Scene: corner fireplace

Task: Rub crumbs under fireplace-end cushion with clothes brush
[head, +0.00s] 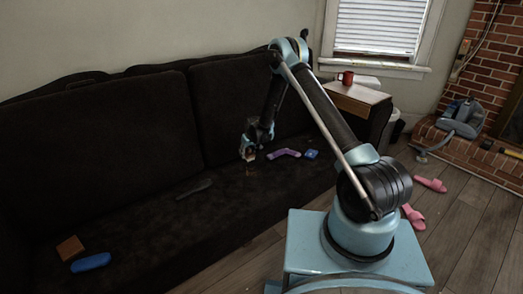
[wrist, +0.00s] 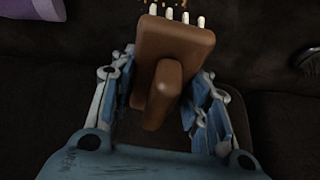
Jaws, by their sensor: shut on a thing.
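My gripper (head: 248,153) is low over the right part of the dark sofa seat, in front of the right back cushion (head: 235,98). In the wrist view my gripper (wrist: 163,85) is shut on the brown clothes brush (wrist: 175,45), gripping its handle between the fingers. White bristle tufts show at the brush's far end. Small yellow and orange crumbs (wrist: 172,3) lie just beyond the bristles at the top edge. In the head view the brush is small and mostly hidden by the gripper. I cannot tell whether the bristles touch the seat.
A purple item (head: 284,153) and a small blue item (head: 311,154) lie right of my gripper. A dark long item (head: 194,188) lies left. A brown block (head: 70,248) and a blue case (head: 90,262) are at the far left. The seat between is clear.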

